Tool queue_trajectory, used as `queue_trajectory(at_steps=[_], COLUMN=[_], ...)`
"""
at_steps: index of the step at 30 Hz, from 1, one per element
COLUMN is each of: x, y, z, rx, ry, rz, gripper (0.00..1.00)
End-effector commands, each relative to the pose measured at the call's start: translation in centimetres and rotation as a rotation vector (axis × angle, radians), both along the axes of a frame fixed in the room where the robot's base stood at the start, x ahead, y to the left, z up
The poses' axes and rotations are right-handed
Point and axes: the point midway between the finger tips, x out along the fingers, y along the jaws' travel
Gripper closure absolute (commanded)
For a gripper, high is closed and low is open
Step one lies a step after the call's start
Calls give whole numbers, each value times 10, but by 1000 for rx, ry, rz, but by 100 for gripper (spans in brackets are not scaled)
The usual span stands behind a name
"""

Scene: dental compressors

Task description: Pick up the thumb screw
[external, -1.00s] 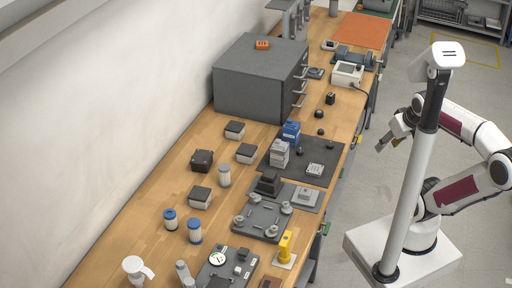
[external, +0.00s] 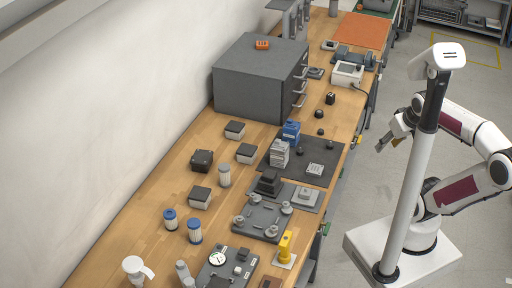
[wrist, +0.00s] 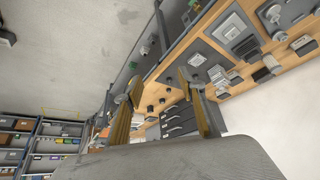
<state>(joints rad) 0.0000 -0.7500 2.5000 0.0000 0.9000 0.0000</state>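Several small dark knob-like parts are on the workbench, and I cannot tell for certain which is the thumb screw. One dark knob (external: 320,114) and another dark knob (external: 320,131) stand on bare wood near the front edge; two more sit on the dark mat (external: 318,178). My gripper (external: 388,139) hangs in the air off the bench's front side, apart from everything on it. In the wrist view my gripper (wrist: 161,82) has its two tan fingers spread, with nothing between them. Small dark parts also show beyond the fingers there, too small to identify.
A grey drawer cabinet (external: 260,85) stands against the wall. A blue bottle (external: 291,133) and a white-grey box (external: 279,154) stand at the mat's left. A grey fixture plate (external: 262,222) and a yellow part (external: 285,246) are nearer. A white device (external: 347,74) is farther back.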

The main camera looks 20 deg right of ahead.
Motion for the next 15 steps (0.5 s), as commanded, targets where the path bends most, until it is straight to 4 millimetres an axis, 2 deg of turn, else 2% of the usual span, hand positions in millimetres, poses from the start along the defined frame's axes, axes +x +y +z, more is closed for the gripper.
queue_trajectory(at_steps=[2, 11, 15], x=[0, 1, 8], y=[0, 0, -5], z=[0, 0, -1], rx=[0, -2, -14], ry=[0, -1, -9], rz=[0, -1, -5], gripper=[63, 63, 63])
